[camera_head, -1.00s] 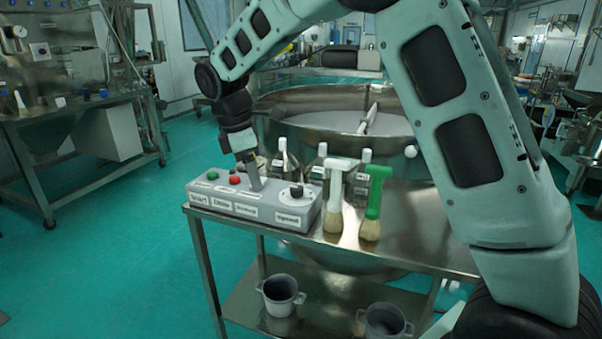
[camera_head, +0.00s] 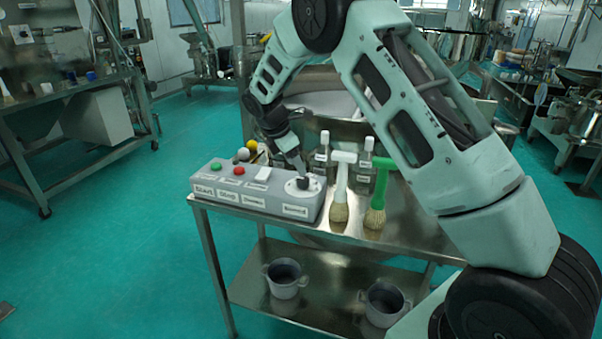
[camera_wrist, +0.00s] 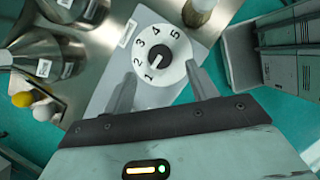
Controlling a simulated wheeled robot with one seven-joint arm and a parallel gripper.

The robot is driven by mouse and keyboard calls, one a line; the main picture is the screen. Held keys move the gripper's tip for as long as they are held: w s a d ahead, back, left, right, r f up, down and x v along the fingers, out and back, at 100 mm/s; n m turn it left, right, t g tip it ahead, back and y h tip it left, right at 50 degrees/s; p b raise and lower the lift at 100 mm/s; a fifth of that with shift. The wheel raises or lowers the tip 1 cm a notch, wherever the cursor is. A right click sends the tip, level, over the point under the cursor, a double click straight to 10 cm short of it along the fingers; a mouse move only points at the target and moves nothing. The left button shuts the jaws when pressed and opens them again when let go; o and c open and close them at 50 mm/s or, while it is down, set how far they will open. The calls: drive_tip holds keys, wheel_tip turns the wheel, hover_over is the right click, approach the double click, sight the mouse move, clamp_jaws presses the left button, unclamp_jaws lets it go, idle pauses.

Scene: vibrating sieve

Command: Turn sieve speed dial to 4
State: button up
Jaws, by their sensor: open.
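The speed dial (camera_head: 298,192) is a white disc with a black knob at the right end of the grey control box (camera_head: 230,197). In the wrist view the dial (camera_wrist: 179,72) shows numbers 1 to 5 around its knob (camera_wrist: 160,60).
The box also has a green button (camera_head: 215,166), a red button (camera_head: 239,170) and a white switch (camera_head: 263,174). A white-handled brush (camera_head: 341,185) and a green-handled brush (camera_head: 377,195) stand close to the right. Metal containers stand behind.

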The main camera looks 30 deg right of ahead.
sight(302, 179)
drive_tip(key=p+x, duration=0.1)
drive_tip(key=x, duration=0.4)
drive_tip(key=shift+d+f, duration=0.1)
drive_tip(key=shift+f, duration=0.3)
drive_tip(key=c, duration=1)
